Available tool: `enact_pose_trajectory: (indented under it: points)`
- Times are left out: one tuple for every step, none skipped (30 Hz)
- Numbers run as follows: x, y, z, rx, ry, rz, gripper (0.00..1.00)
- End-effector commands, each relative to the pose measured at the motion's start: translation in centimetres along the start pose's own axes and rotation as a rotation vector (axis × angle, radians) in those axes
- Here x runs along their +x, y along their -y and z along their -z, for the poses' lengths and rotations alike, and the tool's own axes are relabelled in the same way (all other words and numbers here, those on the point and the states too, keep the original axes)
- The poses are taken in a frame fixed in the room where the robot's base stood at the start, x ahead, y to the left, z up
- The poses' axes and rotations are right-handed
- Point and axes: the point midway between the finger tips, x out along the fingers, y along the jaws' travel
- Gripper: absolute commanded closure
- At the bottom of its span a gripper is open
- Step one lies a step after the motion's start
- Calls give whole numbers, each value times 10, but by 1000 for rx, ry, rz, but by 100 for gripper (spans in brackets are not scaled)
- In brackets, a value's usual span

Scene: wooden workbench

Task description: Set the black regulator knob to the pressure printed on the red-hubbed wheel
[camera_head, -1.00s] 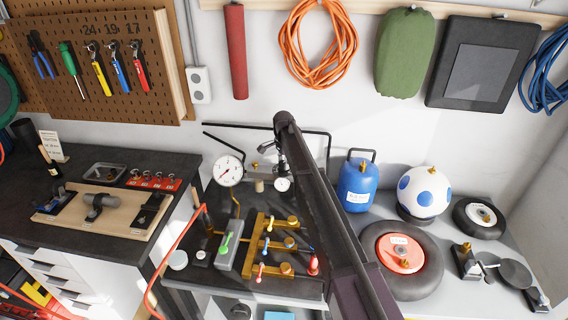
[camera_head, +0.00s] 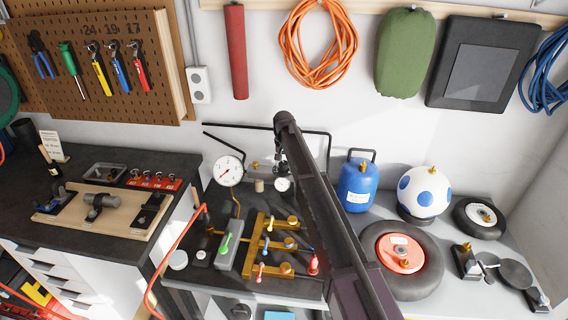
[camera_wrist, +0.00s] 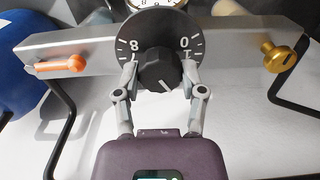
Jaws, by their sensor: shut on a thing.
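The black regulator knob (camera_wrist: 158,72) is in the middle of the wrist view, in front of a round black dial (camera_wrist: 158,38) with white marks. The figures 8 on the left and 0 and 1 on the right can be read. A white line on the knob points down and slightly right. My gripper (camera_wrist: 160,80) is shut on the knob, one finger on each side. In the head view my arm hides most of the knob. The red-hubbed wheel (camera_head: 435,270) lies on the bench at the right; the print on its pale hub label (camera_head: 399,240) is too small to read.
An orange lever (camera_wrist: 68,64) and a brass fitting (camera_wrist: 280,55) flank the dial on a grey bar (camera_wrist: 225,45). A large gauge (camera_head: 229,171), a small gauge (camera_head: 282,184) and a yellow valve manifold (camera_head: 262,245) are near my gripper. A blue tank (camera_head: 357,185) stands to the right.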

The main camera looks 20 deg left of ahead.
Motion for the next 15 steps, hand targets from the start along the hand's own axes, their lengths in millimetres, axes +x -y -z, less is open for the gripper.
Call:
enact_pose_trajectory:
  points:
    - [0, 0, -1, -38, 2, -1, 95]
    - [0, 0, -1, -62, 2, -1, 95]
    - [0, 0, -1, -92, 2, -1, 95]
    - [0, 0, -1, -113, 2, -1, 95]
    - [0, -1, -1, -134, 2, -1, 95]
    - [0, -1, -1, -159, 2, -1, 95]
    - [0, -1, -1, -176, 2, -1, 95]
    - [0, -1, -1, -193, 2, -1, 95]
    - [0, -1, -1, -211, 2, -1, 95]
    - [0, -1, -1, -224, 2, -1, 95]
    - [0, -1, -1, -235, 2, -1, 95]
    - [0, -1, -1, -249, 2, -1, 95]
    - [0, -1, -1, -257, 2, -1, 95]
    - [0, -1, -1, -263, 2, -1, 95]
    - [0, -1, -1, -272, 2, -1, 95]
